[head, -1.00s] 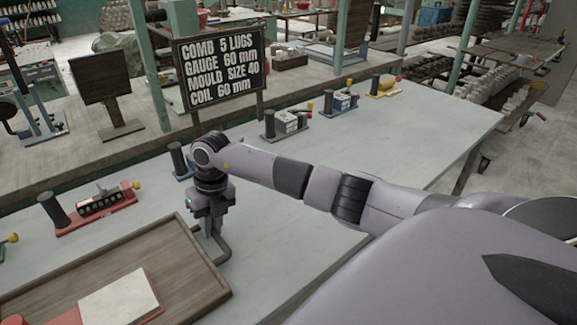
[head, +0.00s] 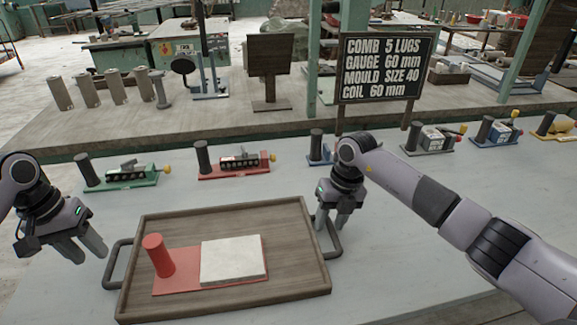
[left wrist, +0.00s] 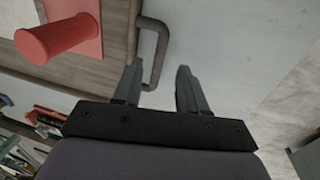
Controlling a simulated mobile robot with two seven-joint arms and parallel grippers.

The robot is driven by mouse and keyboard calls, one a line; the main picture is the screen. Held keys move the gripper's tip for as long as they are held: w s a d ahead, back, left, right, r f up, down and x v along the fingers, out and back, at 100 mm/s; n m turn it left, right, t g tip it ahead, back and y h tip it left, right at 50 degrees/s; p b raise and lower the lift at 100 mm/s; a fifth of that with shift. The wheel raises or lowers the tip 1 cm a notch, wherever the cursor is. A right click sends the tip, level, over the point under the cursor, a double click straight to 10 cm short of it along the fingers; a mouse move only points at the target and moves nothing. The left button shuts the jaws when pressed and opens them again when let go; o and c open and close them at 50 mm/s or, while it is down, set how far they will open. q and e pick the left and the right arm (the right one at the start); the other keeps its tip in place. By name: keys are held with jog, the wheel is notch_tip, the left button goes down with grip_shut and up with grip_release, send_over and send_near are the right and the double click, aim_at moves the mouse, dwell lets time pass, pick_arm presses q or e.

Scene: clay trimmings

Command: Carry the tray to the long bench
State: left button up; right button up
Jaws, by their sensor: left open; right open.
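The brown wooden tray (head: 297,258) lies on a pale table, with a dark loop handle at each end. A red board (head: 188,284) with a red cylinder (head: 158,256) and a whitish slab (head: 232,260) lie in it. My left gripper (head: 88,248) is open beside the left handle (head: 114,268). In the left wrist view, part of that handle (left wrist: 161,50) shows between the open fingers (left wrist: 156,88). My right gripper (head: 333,218) is open at the right handle (head: 334,244). I cannot tell whether it touches.
The pale table (head: 420,220) has free room to the right. Several small devices, including a green one (head: 128,180) and a red one (head: 240,168), stand behind the tray. Behind them is a raised wooden bench (head: 220,122) with a lettered sign (head: 384,68).

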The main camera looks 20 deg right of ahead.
jog(key=shift+r, duration=0.1)
pick_arm(q)
jog(key=r, duration=0.3)
jog(key=a+r, duration=0.1)
jog(key=r, duration=0.1)
jog(key=shift+r, duration=0.25)
pick_arm(e)
notch_tip(320, 180, up, 12)
jog(key=d, duration=0.2)
jog(key=shift+f, duration=0.2)
jog(key=shift+s+d, duration=0.1)
jog(key=shift+s, duration=0.05)
